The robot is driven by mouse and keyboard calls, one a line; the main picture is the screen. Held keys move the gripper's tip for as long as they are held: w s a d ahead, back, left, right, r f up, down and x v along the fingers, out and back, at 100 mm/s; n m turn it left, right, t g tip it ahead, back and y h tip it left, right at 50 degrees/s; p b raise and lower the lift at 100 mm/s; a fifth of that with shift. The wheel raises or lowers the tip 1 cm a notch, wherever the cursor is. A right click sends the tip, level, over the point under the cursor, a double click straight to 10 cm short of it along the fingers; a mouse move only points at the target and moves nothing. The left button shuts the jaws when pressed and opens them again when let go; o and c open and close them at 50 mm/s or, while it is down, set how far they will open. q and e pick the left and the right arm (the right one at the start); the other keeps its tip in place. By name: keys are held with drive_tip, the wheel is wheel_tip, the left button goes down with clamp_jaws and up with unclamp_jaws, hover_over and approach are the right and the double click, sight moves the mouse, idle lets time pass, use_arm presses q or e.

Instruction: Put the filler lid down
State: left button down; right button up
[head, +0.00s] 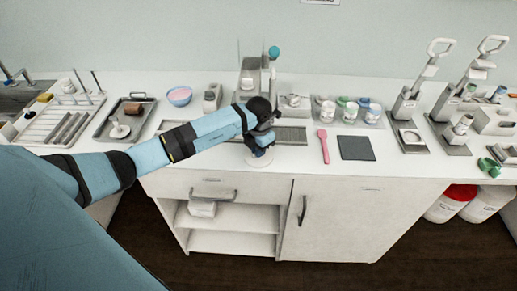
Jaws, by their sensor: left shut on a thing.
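My left gripper (260,149) reaches in from the left and points down near the counter's front edge. It is shut on a pale round piece, which looks like the filler lid (258,162). Only the lid's rim shows below the gripper, and its top is mostly hidden by the fingers. I cannot tell whether the lid touches the counter (330,175) or hangs just above it. My right gripper is not in view.
Behind the gripper stands a machine with a teal ball (274,52). To the right lie a pink spatula (323,147), a dark square mat (356,148) and a tray of several jars. A pink-filled bowl (179,96) stands at the back left. Bare counter lies along the front.

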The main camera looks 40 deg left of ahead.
use_arm(q)
drive_tip(key=c, duration=1.2)
unclamp_jaws()
drive_tip(key=shift+f, duration=0.15)
